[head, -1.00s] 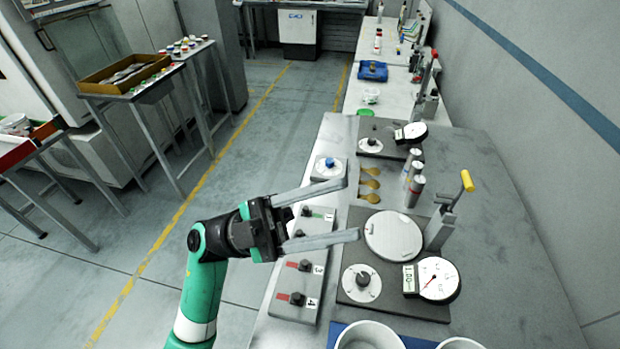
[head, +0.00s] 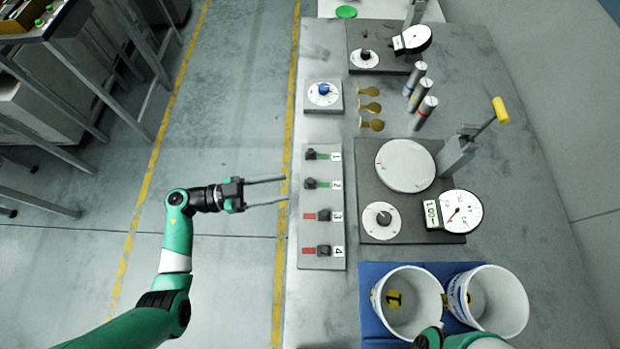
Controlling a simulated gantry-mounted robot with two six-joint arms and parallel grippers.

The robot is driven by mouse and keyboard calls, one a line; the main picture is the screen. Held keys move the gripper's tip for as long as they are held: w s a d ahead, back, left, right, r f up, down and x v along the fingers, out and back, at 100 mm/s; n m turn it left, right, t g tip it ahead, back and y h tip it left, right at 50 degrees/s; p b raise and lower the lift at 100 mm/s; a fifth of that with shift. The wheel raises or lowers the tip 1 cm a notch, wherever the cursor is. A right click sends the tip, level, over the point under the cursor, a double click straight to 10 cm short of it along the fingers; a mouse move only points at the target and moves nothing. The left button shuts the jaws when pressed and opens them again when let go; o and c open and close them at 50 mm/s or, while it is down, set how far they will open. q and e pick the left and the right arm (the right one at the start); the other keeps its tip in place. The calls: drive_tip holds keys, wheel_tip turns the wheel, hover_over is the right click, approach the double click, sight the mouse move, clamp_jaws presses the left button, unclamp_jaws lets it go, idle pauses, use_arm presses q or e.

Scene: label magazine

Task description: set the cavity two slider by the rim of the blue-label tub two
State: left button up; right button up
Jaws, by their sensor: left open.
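The slider panel (head: 337,262) has several numbered black knobs. Two white tubs stand at the bottom: the left one (head: 428,290) has a yellow mark inside, the right one (head: 508,300) shows blue print outside. My right gripper is out of view.
The tubs stand on a blue mat (head: 374,272). Right of the panel are a round plate (head: 405,165), a dial gauge (head: 463,212) and a yellow-handled lever clamp (head: 500,110). A blue-knob dial box (head: 323,93) lies beyond the panel.

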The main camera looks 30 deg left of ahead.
sight(307, 182)
use_arm(q)
drive_tip(key=b+x, duration=0.1)
drive_tip(key=x, duration=0.7)
drive_tip(key=shift+w+d, duration=0.2)
drive_tip(key=shift+w, duration=0.1)
drive_tip(key=shift+c, duration=0.4)
clamp_jaws()
